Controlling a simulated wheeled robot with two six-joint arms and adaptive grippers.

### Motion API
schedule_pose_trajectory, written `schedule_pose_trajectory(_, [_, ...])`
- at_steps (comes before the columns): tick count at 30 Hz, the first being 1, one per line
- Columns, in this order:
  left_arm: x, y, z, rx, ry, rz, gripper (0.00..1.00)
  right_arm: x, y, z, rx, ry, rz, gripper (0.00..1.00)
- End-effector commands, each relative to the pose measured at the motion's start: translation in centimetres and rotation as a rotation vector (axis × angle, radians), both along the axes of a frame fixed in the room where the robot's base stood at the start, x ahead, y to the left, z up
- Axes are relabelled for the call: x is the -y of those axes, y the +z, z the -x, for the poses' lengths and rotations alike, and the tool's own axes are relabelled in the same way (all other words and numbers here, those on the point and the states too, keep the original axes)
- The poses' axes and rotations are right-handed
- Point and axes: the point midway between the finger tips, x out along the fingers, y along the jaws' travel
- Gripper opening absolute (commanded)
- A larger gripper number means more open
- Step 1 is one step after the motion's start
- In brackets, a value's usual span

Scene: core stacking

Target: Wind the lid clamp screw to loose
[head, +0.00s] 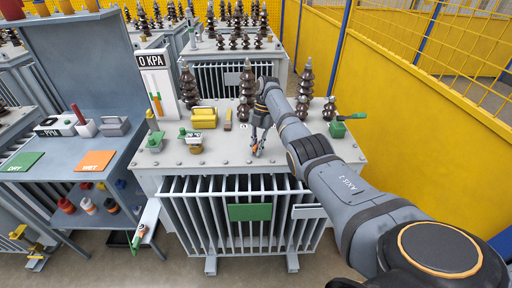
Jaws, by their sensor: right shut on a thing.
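A grey transformer with a pale flat lid (215,165) stands in the middle of the head view. My right gripper (257,150) reaches down to the lid near its front edge, in front of the dark brown bushings. Its fingers are shut on a small part at the lid, which I take for the lid clamp screw. The fingers and wrist hide most of that part, so its turn cannot be told. My left gripper is not in view.
Brown ribbed bushings (305,85) stand close around my right arm. A yellow block (204,117), green-handled valves (155,130) and a gauge board (152,75) are to the left. A grey bench (60,172) stands at left, a yellow wall (420,110) at right.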

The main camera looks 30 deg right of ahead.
Motion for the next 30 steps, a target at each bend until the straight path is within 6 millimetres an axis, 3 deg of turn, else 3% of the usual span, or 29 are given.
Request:
schedule_pose_trajectory(8, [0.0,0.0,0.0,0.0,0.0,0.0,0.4,0.0,0.0,0.0,-0.001,0.003,0.001,0.0])
schedule_pose_trajectory(30, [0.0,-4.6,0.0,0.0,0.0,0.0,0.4,0.0,-0.3,0.0,-0.001,0.359,0.0,0.0])
